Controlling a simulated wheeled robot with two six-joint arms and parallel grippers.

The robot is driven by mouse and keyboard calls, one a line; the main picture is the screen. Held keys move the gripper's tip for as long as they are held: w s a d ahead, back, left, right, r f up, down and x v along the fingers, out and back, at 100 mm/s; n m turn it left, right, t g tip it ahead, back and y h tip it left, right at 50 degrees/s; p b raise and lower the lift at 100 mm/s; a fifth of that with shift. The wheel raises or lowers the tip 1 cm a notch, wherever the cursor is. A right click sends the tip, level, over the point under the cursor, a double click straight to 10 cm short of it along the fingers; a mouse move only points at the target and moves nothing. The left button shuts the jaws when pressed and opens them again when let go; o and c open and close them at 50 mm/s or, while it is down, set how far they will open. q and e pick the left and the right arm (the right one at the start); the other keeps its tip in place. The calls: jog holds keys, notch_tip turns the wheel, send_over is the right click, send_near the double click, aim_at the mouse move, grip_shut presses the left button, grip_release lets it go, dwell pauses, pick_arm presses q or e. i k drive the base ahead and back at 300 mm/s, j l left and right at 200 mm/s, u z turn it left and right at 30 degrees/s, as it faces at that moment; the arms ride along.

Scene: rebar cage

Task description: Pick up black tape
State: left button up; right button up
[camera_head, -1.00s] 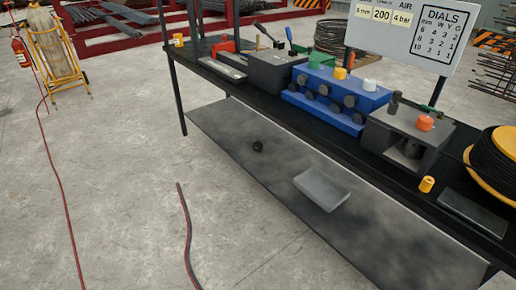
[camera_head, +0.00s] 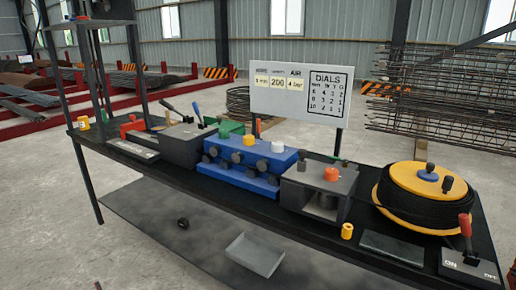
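A small black ring (camera_head: 183,223), which looks like a roll of black tape, rests on the grey lower shelf (camera_head: 145,210) under the bench, left of a shallow grey tray (camera_head: 255,254). A larger black coil (camera_head: 400,207) is wound on a yellow reel (camera_head: 420,178) at the right end of the bench top. I cannot tell whether the coil is tape or cable. Neither of my grippers shows in the head view.
The black bench top (camera_head: 235,190) carries a blue block with knobs (camera_head: 240,165), a grey box with an orange knob (camera_head: 318,190), a small yellow cylinder (camera_head: 347,231) and a red-handled switch box (camera_head: 470,265). A dials sign (camera_head: 300,90) stands behind. Open concrete floor (camera_head: 40,220) lies at left.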

aim_at(183, 224)
jog(key=i+j+z, duration=0.7)
jog(key=j, duration=0.2)
jog(key=j+z, duration=0.25)
jog(key=i+j+z, duration=0.25)
jog(key=j, duration=0.25)
jog(key=i+j, duration=0.15)
jog(key=j, duration=0.55)
jog(key=i+j+z, duration=0.1)
jog(key=j, duration=0.65)
jog(key=i+j, duration=0.15)
jog(key=j, duration=0.6)
jog(key=i+j+z, duration=0.1)
jog(key=j, duration=0.6)
jog(key=i+j, duration=0.1)
jog(key=j, duration=0.65)
jog(key=z, duration=0.05)
